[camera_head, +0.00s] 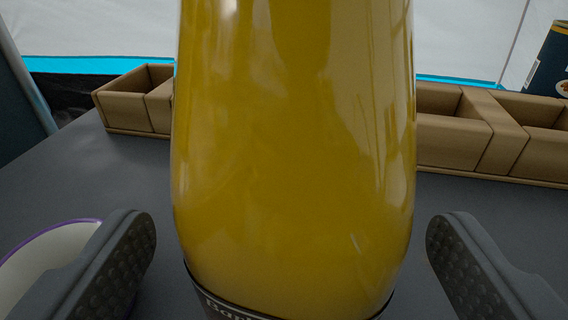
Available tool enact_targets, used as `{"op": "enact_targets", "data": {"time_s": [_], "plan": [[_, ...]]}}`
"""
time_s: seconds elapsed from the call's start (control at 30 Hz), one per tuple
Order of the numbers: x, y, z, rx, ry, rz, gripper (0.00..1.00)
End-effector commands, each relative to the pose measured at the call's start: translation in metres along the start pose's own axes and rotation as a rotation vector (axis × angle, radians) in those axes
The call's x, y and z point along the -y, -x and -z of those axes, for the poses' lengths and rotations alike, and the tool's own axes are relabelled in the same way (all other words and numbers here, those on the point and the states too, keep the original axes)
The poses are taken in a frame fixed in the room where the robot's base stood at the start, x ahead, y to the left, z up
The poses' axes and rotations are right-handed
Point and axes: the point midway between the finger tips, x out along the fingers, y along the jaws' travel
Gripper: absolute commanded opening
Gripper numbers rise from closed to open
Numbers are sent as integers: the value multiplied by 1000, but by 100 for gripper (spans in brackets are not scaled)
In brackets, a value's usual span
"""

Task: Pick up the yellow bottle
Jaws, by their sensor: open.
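The yellow bottle (295,150) fills the middle of the view, upright and very close. A dark label with partly cut-off white lettering shows low on it; its top and bottom are out of the frame. My gripper (292,230) is open, with one dark, textured finger to the left of the bottle and one to the right. A gap shows between each finger and the bottle, and neither touches it.
A white bowl-like vessel with a purple rim (45,262) is partly behind the left finger. A brown compartmented organizer (470,165) stands behind the bottle on the grey table (110,185). A dark blue can (552,62) is at the far right. White tent wall lies beyond.

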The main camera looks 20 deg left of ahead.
Motion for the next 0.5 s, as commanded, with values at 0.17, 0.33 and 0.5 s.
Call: {"op": "enact_targets", "data": {"time_s": [0.17,0.33,0.5], "plan": [[1,-24,0,1,3,2,85],[0,-27,1,0,1,0,85],[0,-27,1,0,1,0,60]]}}
